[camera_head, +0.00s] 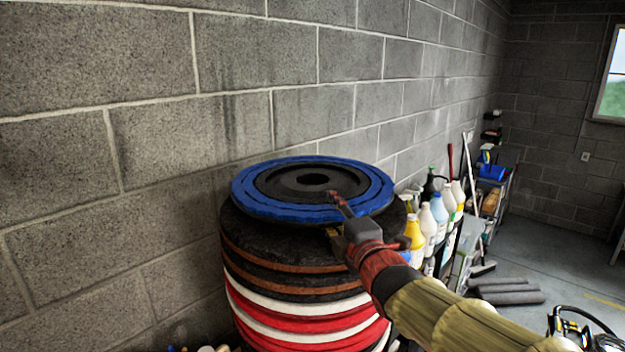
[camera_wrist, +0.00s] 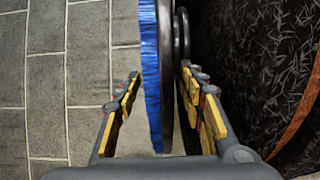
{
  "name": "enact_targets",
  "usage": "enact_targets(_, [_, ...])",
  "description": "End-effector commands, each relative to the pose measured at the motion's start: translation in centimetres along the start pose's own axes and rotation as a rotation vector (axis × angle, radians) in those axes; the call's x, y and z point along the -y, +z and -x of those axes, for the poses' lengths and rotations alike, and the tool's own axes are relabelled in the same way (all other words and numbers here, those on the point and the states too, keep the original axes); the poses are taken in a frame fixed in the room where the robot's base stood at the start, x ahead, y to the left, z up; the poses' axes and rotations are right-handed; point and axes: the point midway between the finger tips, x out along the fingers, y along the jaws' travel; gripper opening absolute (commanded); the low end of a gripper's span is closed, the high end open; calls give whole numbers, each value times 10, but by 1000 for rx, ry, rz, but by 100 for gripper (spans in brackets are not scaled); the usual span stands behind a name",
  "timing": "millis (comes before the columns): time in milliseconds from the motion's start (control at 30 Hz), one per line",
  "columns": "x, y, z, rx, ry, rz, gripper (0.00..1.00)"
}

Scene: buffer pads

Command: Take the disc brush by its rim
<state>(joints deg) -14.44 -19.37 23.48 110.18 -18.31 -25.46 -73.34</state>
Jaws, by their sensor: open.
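The disc brush (camera_head: 260,207) lies flat on top of a tall stack of round pads (camera_head: 285,255). It has a blue bristle ring around a black centre with a hole. My gripper (camera_head: 335,215) is at the brush's near right rim, with one finger above the blue ring and the other low beside its edge. In the wrist view the brush (camera_wrist: 150,75) stands edge-on between the spread fingers of my gripper (camera_wrist: 160,95). A gap shows between the left finger and the blue face. The right finger is close to the dark underside; contact there cannot be told.
The stack has black, brown, white and red layers and stands close to a grey block wall (camera_head: 150,60). Several bottles (camera_head: 438,212) crowd just right of the stack. Dark rolls (camera_head: 505,290) lie on the floor, which is otherwise partly open at the right.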

Motion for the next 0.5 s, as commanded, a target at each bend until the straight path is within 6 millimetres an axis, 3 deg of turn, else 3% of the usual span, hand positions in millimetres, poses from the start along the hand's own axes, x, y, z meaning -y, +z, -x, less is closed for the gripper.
enact_targets(200, [0,0,-16,0,0,0,40])
enact_targets(400, [1,0,-17,0,0,0,40])
enact_targets(500, [1,0,-16,1,0,0,36])
